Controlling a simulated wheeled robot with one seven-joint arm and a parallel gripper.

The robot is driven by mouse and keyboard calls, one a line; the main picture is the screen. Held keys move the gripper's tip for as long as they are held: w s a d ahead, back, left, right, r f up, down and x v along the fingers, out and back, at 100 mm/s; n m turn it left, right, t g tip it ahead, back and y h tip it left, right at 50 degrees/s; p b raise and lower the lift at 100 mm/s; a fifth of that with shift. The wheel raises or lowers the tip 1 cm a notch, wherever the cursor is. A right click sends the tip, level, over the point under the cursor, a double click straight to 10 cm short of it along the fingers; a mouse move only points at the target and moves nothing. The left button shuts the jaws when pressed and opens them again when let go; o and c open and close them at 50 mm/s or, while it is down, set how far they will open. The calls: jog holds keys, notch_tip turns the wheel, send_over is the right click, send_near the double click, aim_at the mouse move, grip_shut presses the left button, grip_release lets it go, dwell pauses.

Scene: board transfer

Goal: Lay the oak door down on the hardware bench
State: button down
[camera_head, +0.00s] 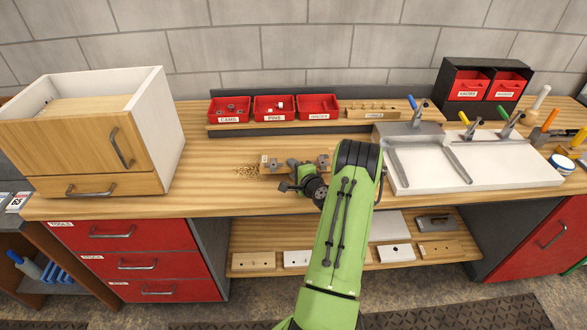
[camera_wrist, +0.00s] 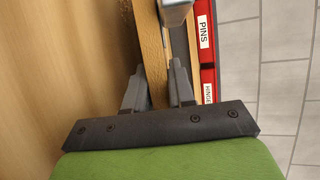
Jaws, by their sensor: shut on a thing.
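The oak door, a small oak-coloured board (camera_head: 272,170), shows at the middle of the bench, partly hidden by my gripper (camera_head: 300,180). In the wrist view, my gripper (camera_wrist: 157,90) is shut on the board (camera_wrist: 151,50), with one grey finger on each side of its narrow edge. I cannot tell whether the board's lower edge touches the bench. The hardware bench is the long wooden bench (camera_head: 200,185); its bare top fills the left of the wrist view (camera_wrist: 60,70).
Red bins (camera_head: 273,109) stand on a raised shelf behind. A cabinet (camera_head: 75,135) stands left, a white board with toggle clamps (camera_head: 420,177) right. Wood crumbs (camera_head: 247,171) lie left of the board. The front left bench top is clear. Small boards (camera_head: 253,262) lie on the lower shelf.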

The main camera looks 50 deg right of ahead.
jog(key=c, duration=0.9)
grip_release()
jog(key=shift+f, duration=0.1)
jog(key=shift+r+p, duration=0.35)
jog(key=shift+p, duration=0.55)
jog(key=shift+g+p, duration=0.5)
jog(key=shift+p, duration=0.25)
jog(key=g+y+p, duration=0.1)
jog(key=p, duration=0.3)
jog(key=shift+a+r+g+p, duration=0.1)
jog(key=shift+r+g+p, duration=0.05)
jog(key=shift+g+p, duration=0.15)
